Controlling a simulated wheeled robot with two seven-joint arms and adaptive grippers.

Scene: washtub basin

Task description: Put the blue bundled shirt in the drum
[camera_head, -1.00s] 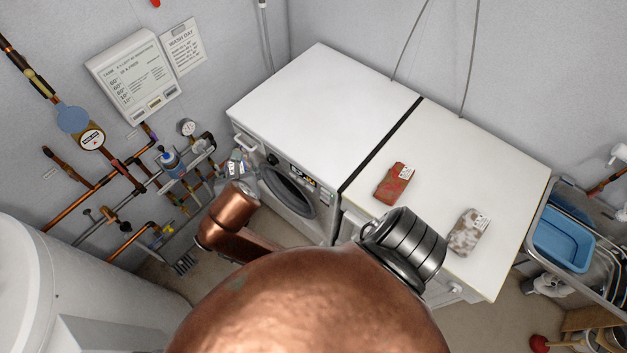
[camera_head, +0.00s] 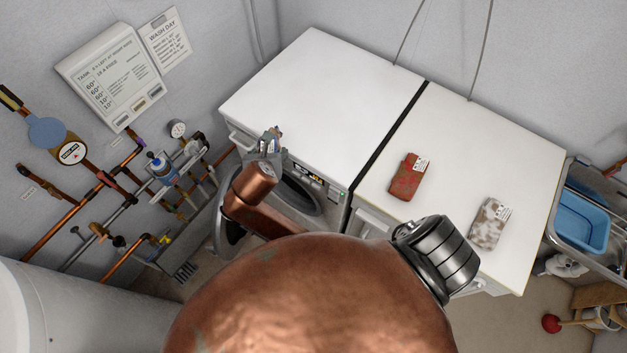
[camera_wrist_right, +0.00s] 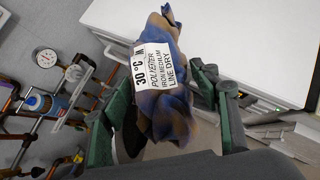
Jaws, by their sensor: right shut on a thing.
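The blue bundled shirt (camera_wrist_right: 170,95), blue and brown with a white care label, is between the green fingers of my right gripper (camera_wrist_right: 165,112) in the right wrist view. My right gripper (camera_head: 268,146) is shut on it and shows small in the head view, at the upper left front of the washing machine (camera_head: 315,85). The drum opening (camera_head: 300,194) in the machine's front is partly hidden by my copper arm. The round door (camera_head: 229,232) appears swung open to the left. My left gripper is not in view.
A red bundle (camera_head: 408,177) and a white-brown bundle (camera_head: 490,222) lie on the white top right of the washer. Pipes and gauges (camera_head: 140,190) line the left wall. A sink with a blue basin (camera_head: 582,219) stands at far right. The washer's top is clear.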

